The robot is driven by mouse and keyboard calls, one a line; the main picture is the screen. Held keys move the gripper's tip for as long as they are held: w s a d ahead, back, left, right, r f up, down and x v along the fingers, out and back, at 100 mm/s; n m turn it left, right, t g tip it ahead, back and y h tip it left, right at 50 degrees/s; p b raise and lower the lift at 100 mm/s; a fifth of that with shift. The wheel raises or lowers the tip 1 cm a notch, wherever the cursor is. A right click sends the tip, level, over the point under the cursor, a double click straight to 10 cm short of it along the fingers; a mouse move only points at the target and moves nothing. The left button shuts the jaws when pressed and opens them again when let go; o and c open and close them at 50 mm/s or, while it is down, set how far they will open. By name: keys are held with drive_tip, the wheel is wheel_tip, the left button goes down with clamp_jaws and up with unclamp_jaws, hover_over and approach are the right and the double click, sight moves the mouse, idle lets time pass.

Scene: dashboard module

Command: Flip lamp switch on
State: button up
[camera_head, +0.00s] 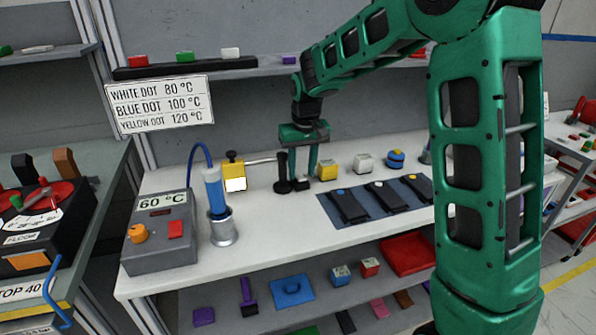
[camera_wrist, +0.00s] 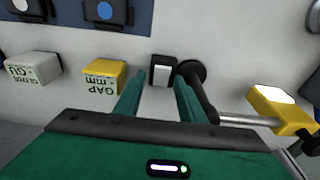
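A small black switch box with a white rocker (camera_wrist: 162,74) sits on the bench beside the round black base of a lamp stand (camera_head: 282,172). In the head view the switch (camera_head: 302,184) is partly hidden by my fingers. The lamp has a metal arm and a yellow head (camera_head: 234,171) with a white panel, which looks bright; I cannot tell if it is lit. My gripper (camera_head: 303,178) points down over the switch, open and empty. In the wrist view its green fingertips (camera_wrist: 157,85) are apart, with the switch between and just beyond them.
A yellow block (camera_head: 327,170) and a white block (camera_head: 363,163) stand right of the gripper. A blue mat (camera_head: 330,211) holds dark items in front. A grey 60 °C heater box (camera_head: 160,240) and a blue tube in a metal holder (camera_head: 222,232) stand left.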

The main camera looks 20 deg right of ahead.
sight(306, 179)
drive_tip(key=shift+a, duration=0.15)
wheel_tip(306, 179, up, 8)
drive_tip(key=s, duration=0.1)
idle(0.6)
drive_tip(key=shift+s+f, duration=0.1)
drive_tip(key=s+d+m+g, duration=0.1)
drive_tip(key=s+d+m, duration=0.1)
drive_tip(key=s+d, duration=0.7)
drive_tip(key=s+d+m, duration=0.2)
drive_tip(key=s+d, duration=0.4)
drive_tip(key=s, duration=0.6)
drive_tip(key=s+d+f+m, duration=0.1)
drive_tip(key=s+f, duration=0.1)
drive_tip(key=s, duration=0.7)
drive_tip(key=s+f+m, duration=0.1)
drive_tip(key=s+f, duration=0.1)
drive_tip(key=s, duration=0.7)
drive_tip(key=shift+s+d+f+g, duration=0.35)
drive_tip(key=shift+f+g, duration=0.05)
